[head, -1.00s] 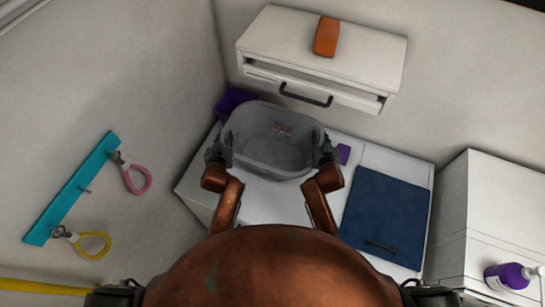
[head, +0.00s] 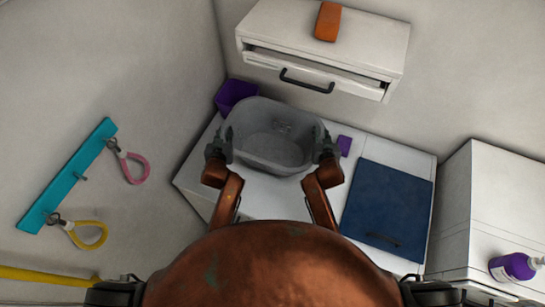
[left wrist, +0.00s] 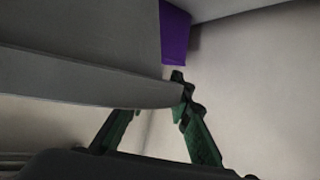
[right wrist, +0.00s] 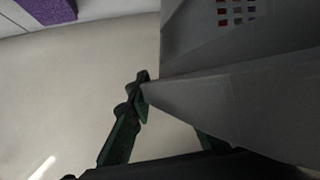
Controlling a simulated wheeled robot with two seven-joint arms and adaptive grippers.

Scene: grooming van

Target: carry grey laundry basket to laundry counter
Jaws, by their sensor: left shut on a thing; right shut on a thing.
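The grey laundry basket (head: 270,150) is held between my two grippers, over the white counter (head: 275,200). Its inside looks empty. My left gripper (head: 217,150) is shut on the basket's left rim; the left wrist view shows the rim (left wrist: 90,85) between the fingers (left wrist: 155,105). My right gripper (head: 327,150) is shut on the right rim; the right wrist view shows that rim (right wrist: 230,95) between the fingers (right wrist: 170,115). The basket looks about level. I cannot tell whether its bottom touches the counter.
A purple bin (head: 235,95) stands behind the basket at left, and a small purple item (head: 345,145) lies at right. A blue panel (head: 388,215) covers the counter's right part. A white drawer unit (head: 320,55) with an orange object (head: 328,22) hangs above. Leashes hang on a teal rack (head: 66,178).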

